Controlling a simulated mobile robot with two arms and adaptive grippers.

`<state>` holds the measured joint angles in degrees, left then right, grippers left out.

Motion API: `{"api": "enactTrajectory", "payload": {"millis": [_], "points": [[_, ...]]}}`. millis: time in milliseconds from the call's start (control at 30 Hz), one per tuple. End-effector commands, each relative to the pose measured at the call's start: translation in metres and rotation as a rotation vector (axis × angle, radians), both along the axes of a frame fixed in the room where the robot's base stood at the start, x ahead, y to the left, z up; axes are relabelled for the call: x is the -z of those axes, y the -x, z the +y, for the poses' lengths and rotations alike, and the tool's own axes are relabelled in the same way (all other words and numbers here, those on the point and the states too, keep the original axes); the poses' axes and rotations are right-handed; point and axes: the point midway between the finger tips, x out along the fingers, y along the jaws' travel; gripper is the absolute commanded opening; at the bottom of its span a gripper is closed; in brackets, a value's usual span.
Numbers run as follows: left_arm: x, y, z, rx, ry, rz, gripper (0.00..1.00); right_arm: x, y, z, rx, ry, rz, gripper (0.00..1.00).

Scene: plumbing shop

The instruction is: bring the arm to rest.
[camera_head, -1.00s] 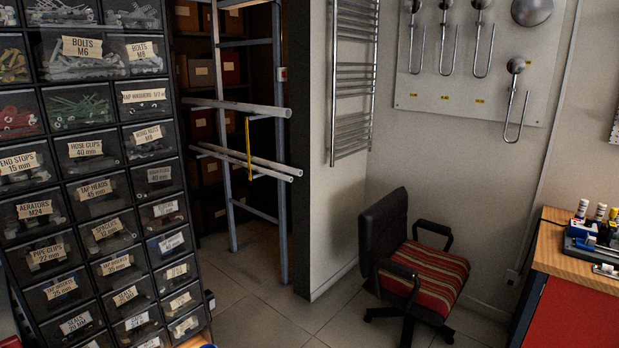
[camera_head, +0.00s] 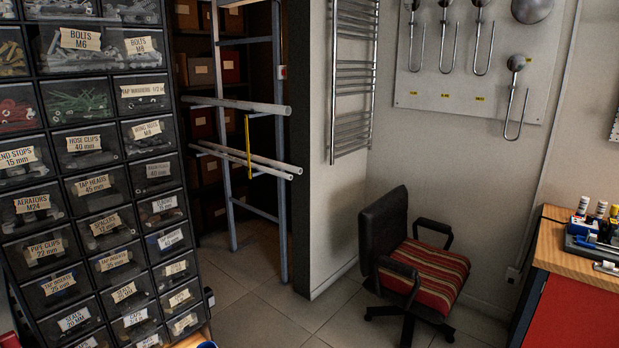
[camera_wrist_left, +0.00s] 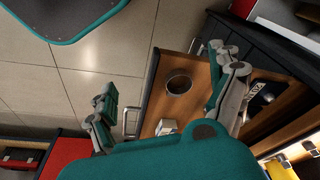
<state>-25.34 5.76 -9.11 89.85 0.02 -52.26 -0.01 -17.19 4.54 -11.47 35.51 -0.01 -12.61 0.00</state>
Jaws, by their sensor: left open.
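My left gripper (camera_wrist_left: 165,95) shows only in the left wrist view. Its two fingers are spread wide apart, with nothing between their tips. Behind them is a wooden surface with a dark round opening or cup (camera_wrist_left: 178,85) and a small white item (camera_wrist_left: 167,127). I cannot tell whether the fingers are close to that surface. Neither gripper shows in the head view, and my right gripper is not in view.
In the head view, a drawer rack (camera_head: 110,170) stands at left, with a pipe rack (camera_head: 228,150) behind it. An office chair (camera_head: 415,260) stands near the wall. A wooden-topped red bench (camera_head: 575,262) is at right. Tiled floor (camera_head: 300,318) is clear between rack and chair.

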Motion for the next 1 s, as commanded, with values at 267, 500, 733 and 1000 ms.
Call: {"api": "enactTrajectory", "payload": {"millis": [267,500,733,1000], "points": [[0.135,0.097,0.016,0.016,-0.01,0.08,0.92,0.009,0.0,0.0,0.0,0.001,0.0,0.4],[0.174,0.159,0.028,0.024,-0.015,0.107,0.92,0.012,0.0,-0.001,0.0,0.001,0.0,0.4],[0.178,0.17,0.03,0.026,-0.016,0.11,0.92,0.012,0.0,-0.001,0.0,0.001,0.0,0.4],[0.178,0.17,0.03,0.026,-0.017,0.111,0.92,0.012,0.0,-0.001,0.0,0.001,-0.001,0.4]]}}
